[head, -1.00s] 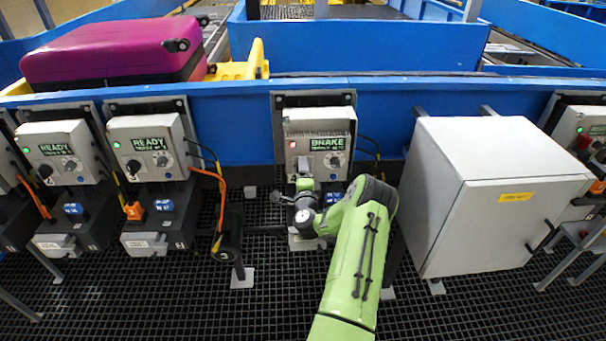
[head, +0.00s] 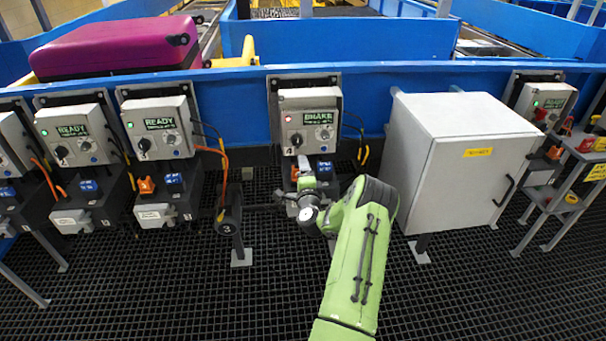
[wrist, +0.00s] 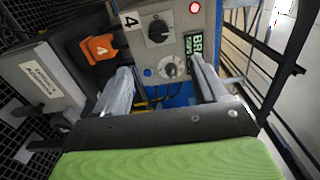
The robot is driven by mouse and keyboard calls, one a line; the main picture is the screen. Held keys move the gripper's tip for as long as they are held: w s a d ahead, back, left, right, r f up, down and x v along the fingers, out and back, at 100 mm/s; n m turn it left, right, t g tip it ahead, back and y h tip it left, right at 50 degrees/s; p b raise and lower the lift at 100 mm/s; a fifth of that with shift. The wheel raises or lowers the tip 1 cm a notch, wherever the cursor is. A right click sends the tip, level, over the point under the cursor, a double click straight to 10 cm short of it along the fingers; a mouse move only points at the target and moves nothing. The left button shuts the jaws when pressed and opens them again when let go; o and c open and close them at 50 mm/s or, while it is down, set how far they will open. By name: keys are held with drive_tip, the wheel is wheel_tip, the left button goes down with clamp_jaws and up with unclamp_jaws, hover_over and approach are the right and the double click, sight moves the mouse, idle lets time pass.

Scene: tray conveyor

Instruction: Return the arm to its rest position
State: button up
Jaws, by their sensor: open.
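My green arm (head: 356,250) reaches forward from the bottom of the head view, with its elbow bent, towards the station 4 panel. My gripper (wrist: 160,82) shows in the wrist view with its two grey fingers wide apart and nothing between them. In the head view the gripper is small and partly hidden by the wrist, low in front of the panel. The station 4 control box (head: 309,128) reads BRAKE and has a lit red lamp, a black rotary switch and a grey knob. An orange connector (wrist: 100,48) marked 4 lies left of the fingers in the wrist view.
A grey cabinet (head: 455,165) stands right of my arm. The grid floor (head: 150,290) is open in front.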

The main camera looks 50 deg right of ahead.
drive_tip(key=shift+w+d+f, duration=0.15)
drive_tip(key=shift+d, duration=0.05)
